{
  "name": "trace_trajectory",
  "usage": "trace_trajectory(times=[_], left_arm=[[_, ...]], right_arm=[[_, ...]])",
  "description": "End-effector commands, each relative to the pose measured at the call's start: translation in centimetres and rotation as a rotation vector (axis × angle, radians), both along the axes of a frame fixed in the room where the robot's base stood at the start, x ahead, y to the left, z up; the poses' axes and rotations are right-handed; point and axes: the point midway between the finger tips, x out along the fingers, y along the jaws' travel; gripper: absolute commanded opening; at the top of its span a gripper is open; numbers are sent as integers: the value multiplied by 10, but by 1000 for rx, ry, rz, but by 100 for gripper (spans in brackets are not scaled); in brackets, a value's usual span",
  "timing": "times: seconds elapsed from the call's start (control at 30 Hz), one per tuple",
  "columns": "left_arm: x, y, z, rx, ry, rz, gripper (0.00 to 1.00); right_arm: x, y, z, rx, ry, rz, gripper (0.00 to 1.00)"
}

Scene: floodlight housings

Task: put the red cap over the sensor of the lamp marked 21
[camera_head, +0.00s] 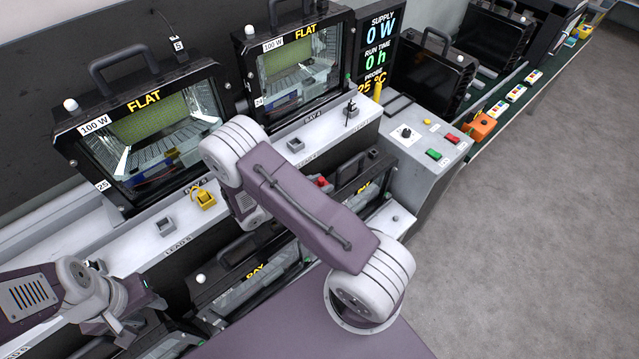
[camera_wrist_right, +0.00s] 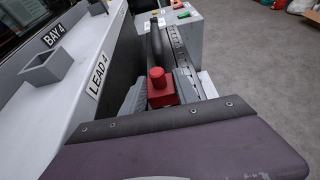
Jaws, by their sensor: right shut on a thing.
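The red cap (camera_wrist_right: 158,86) is a square block with a round knob. It sits between the grey fingers of my right gripper (camera_wrist_right: 160,92), which is shut on it. In the head view a bit of the red cap (camera_head: 322,181) shows beside my right arm, which hides most of that gripper. It is above the lower row, near a black lamp (camera_head: 352,178). My left gripper (camera_head: 125,308) is at the lower left; its fingers are unclear. Back lamps carry small tags, one near 25 (camera_head: 102,185) and one near 24 (camera_head: 258,102). I cannot read a 21 anywhere.
White domes top several lamps, such as this dome (camera_head: 70,105). A white ledge (camera_head: 272,160) holds a yellow block (camera_head: 204,198) and grey square sockets (camera_head: 296,145). A grey control box (camera_head: 420,140) stands right of the lamps. Open floor (camera_head: 540,230) lies at the right.

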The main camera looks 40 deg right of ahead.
Motion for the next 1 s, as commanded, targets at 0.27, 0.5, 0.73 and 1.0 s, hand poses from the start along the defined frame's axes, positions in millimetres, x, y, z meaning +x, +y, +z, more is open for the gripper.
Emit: trace_trajectory(times=[0.27, 0.5, 0.73, 1.0], left_arm=[[0, 0, -8, 0, 0, 0, 36], [0, 0, -10, 0, 0, 0, 36], [0, 0, -10, 0, 0, 0, 36], [0, 0, 7, 0, 0, 0, 36]], right_arm=[[0, 0, -9, 0, 0, 0, 0], [0, 0, -12, 0, 0, 0, 0], [0, 0, -12, 0, 1, 0, 58], [0, 0, 8, 0, 0, 0, 58]])
